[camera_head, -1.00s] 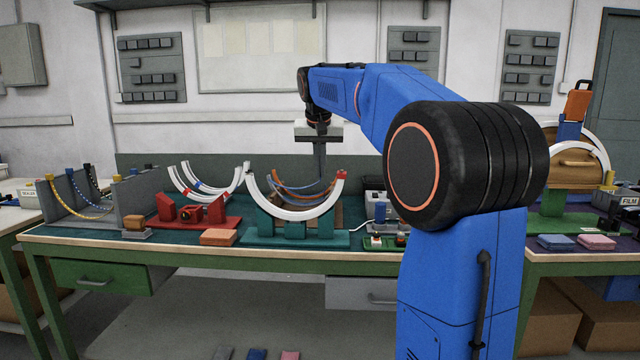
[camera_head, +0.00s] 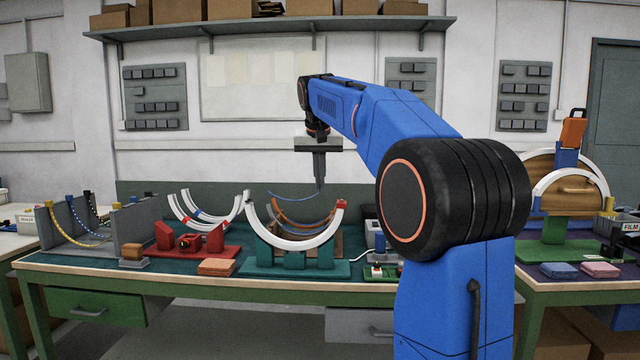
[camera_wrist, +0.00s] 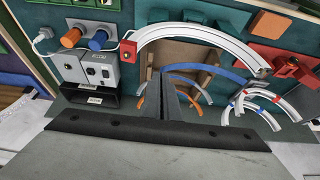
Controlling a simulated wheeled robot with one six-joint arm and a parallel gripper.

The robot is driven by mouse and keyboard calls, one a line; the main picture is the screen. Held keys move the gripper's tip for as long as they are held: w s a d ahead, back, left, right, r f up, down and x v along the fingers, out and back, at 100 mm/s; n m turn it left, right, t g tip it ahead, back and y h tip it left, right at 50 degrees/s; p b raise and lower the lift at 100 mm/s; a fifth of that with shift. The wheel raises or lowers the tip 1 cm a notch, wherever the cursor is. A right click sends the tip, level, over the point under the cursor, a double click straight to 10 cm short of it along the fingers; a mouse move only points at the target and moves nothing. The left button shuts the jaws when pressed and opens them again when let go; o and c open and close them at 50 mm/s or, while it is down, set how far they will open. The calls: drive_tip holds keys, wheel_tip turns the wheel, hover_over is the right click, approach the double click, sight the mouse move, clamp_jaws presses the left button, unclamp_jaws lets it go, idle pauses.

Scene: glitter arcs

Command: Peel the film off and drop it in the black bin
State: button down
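A thin blue film strip (camera_head: 290,196) hangs in a shallow curve above the orange arc (camera_head: 291,222), just behind a white arc (camera_head: 298,238). My gripper (camera_head: 320,187) points down at the strip's right end. In the wrist view the blue film (camera_wrist: 225,72) runs away from the tips of my gripper (camera_wrist: 165,80). The fingers are close together and look shut on that end. The far end of the film is free in the air.
The white arc stands on a green cradle with a red block (camera_head: 342,205) at its end. A red stand (camera_head: 190,240) and orange block (camera_head: 217,267) are to the left. Grey control boxes (camera_wrist: 88,70) are close by. Right bench holds a white arch (camera_head: 570,180) and pads (camera_head: 600,269).

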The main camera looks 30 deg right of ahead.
wheel_tip(320, 180, up, 10)
drive_tip(key=shift+f, duration=0.2)
idle(1.9)
